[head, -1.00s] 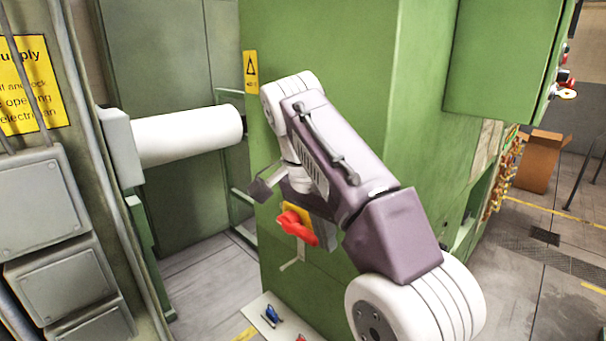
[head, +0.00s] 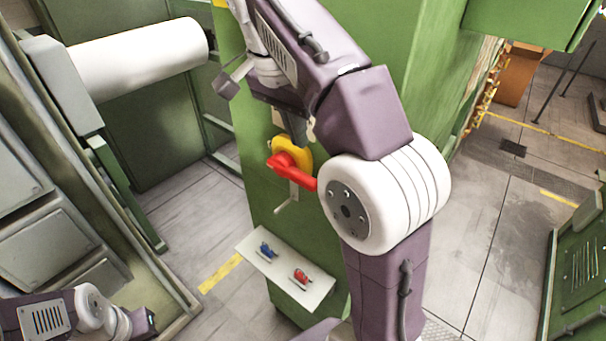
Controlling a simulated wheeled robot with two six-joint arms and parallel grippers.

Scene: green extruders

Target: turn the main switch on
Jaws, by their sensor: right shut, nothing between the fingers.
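The main switch has a red handle (head: 291,170) on a yellow plate (head: 302,147), on the face of the green machine cabinet (head: 262,195). The handle points right and slightly down in the head view. My right gripper (head: 297,128) is just above the switch, mostly hidden under my wrist and forearm. It is shut and empty, and appears apart from the handle, though contact is hard to judge. My left arm shows at the bottom left corner, but its fingers are not visible.
A pale shelf (head: 290,272) below the switch bears a blue-handled item (head: 267,250) and a red-handled item (head: 301,276). A white roller (head: 140,58) sticks out at the upper left. Grey boxes (head: 50,235) stand at the left.

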